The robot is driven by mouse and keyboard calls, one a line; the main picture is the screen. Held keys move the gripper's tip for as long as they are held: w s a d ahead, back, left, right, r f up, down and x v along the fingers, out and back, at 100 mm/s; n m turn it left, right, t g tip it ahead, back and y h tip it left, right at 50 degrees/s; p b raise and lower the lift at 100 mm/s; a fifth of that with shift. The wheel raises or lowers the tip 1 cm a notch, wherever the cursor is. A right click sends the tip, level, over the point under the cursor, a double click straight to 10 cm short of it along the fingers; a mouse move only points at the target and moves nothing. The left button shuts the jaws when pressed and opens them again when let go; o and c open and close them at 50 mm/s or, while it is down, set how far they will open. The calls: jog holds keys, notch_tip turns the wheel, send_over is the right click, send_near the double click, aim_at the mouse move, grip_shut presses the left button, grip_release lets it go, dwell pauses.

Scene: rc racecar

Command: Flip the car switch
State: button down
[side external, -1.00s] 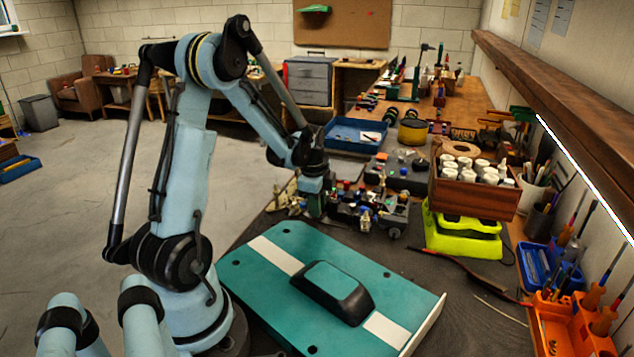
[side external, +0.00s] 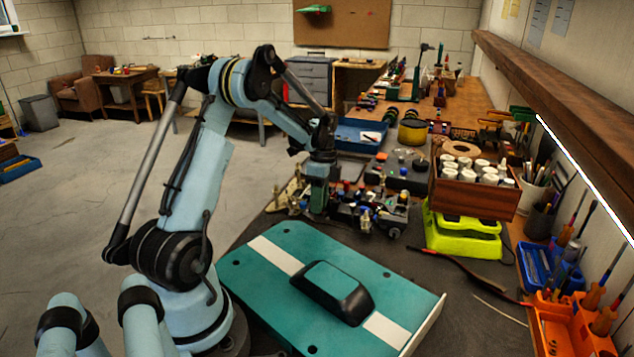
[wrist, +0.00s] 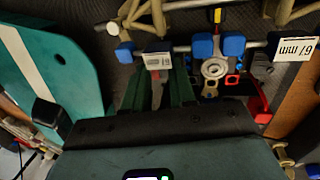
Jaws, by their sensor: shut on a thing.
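The open car chassis (side external: 378,213), with blue, red and dark parts, sits on the dark mat beyond the teal body panel. It also shows in the wrist view, with blue blocks and a round metal part (wrist: 214,68). My gripper (side external: 318,208) points down at the left end of the chassis. In the wrist view its green fingers (wrist: 160,92) are close together around a small grey-and-red part (wrist: 157,73) with a white label. This part looks like the switch, but I cannot tell which way it is set. The fingers hide part of it.
The teal body panel (side external: 270,290) with a white stripe and raised cabin lies in front. A yellow-green case (side external: 460,238) and a wooden box of white bottles (side external: 474,195) stand to the right. A blue tray (side external: 350,128) is behind. An orange organiser (side external: 565,325) is at front right.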

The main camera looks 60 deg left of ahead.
jog(key=c, duration=1.2)
grip_release()
jog(key=v, duration=1.2)
jog(key=d+r+n+t+y, duration=0.1)
jog(key=d+r+n+t, duration=0.1)
jog(key=d, duration=0.6)
jog(key=d+r+n+t+y, duration=0.1)
jog(key=d+r+n+t, duration=0.15)
jog(key=d, duration=0.55)
jog(key=s+d+f+n+t, duration=0.2)
jog(key=s+d, duration=0.1)
jog(key=d, duration=0.3)
jog(key=s+d+f+n+t, duration=0.2)
jog(key=s+d, duration=0.2)
jog(key=d, duration=0.2)
jog(key=shift+n, duration=0.35)
